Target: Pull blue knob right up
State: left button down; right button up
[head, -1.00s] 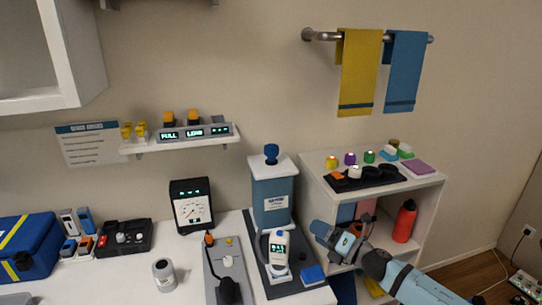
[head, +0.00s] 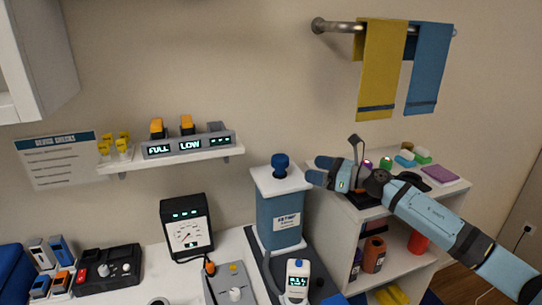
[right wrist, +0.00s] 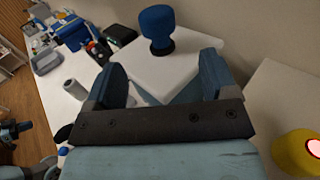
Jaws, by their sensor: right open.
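The blue knob (head: 281,164) stands upright on a short dark stem on the white top of a blue box-shaped unit (head: 280,215). My right gripper (head: 319,171) is just right of the knob at about its height, pointing left toward it, empty and apart from it. In the right wrist view, the knob (right wrist: 157,25) is beyond the two blue fingers (right wrist: 163,72), roughly centred between them. The fingers are spread, with the white top (right wrist: 160,70) showing between them. My left gripper does not show clearly in either view.
A gauge box (head: 187,225) stands left of the unit, and a small handheld meter (head: 297,280) in front. A shelf with lit displays (head: 190,146) hangs on the wall behind. A white cabinet (head: 395,208) is right, under my right arm. Towels (head: 380,75) hang above.

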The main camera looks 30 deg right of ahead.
aim_at(280, 160)
jog(key=p+x, duration=0.1)
jog(key=x, duration=0.2)
jog(key=p+x, duration=0.1)
jog(key=x, duration=0.3)
jog(key=p+x, duration=0.1)
jog(key=x, duration=0.2)
jog(key=shift+a+r, duration=0.35)
jog(key=shift+a, duration=0.05)
jog(key=shift+w+a+f, duration=0.1)
jog(key=shift+w+a, duration=0.1)
jog(key=shift+w, duration=0.2)
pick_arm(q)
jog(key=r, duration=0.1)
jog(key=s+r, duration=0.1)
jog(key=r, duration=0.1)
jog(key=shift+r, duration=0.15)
